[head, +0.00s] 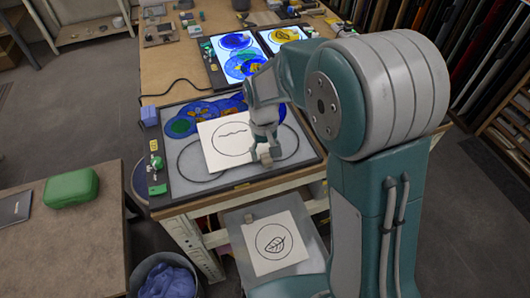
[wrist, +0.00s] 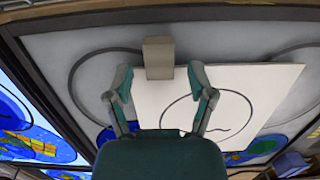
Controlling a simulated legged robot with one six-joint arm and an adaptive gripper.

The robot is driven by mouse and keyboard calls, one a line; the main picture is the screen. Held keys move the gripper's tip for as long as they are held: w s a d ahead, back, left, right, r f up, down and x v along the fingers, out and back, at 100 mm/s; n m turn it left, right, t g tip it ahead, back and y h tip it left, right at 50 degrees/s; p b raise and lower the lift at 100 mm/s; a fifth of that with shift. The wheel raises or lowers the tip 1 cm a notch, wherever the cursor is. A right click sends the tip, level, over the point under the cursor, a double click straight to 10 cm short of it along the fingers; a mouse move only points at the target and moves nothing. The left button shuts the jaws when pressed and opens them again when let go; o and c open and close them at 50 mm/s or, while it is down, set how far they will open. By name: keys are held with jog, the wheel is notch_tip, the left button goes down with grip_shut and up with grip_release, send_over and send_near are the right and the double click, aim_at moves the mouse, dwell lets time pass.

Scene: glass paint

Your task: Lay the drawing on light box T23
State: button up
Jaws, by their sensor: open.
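A white drawing (head: 222,145) with a circle and a wavy line lies over the near light box (head: 190,195), covering part of its middle; in the wrist view the drawing (wrist: 255,85) looks flat on the grey surface. A small grey-beige block (wrist: 158,58) sits at the drawing's edge. My gripper (wrist: 159,72) is open, its fingertips on either side of the block with gaps on both sides. In the head view my gripper (head: 266,152) is at the drawing's right edge. The near light box looks unlit. I cannot read a T23 label.
Two lit light boxes (head: 240,82) (head: 283,27) with coloured glass stand farther back. A second drawing with a leaf (head: 272,243) lies on a lower tray. A green case (head: 71,187) is on the left table; a bin (head: 160,267) with blue contents stands below.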

notch_tip(320, 180, up, 12)
jog(key=w, duration=0.1)
jog(key=shift+w+a, duration=0.15)
jog(key=shift+w, duration=0.05)
jog(key=s+d+r+m+t, duration=0.1)
jog(key=s+d+r+t, duration=0.2)
jog(key=s+d, duration=0.3)
jog(key=s+d+r+m+t, duration=0.2)
jog(key=s+d, duration=0.4)
jog(key=s, duration=0.8)
jog(key=shift+d+r+t, duration=0.35)
jog(key=shift+r+t, duration=0.2)
jog(key=shift+t, duration=0.55)
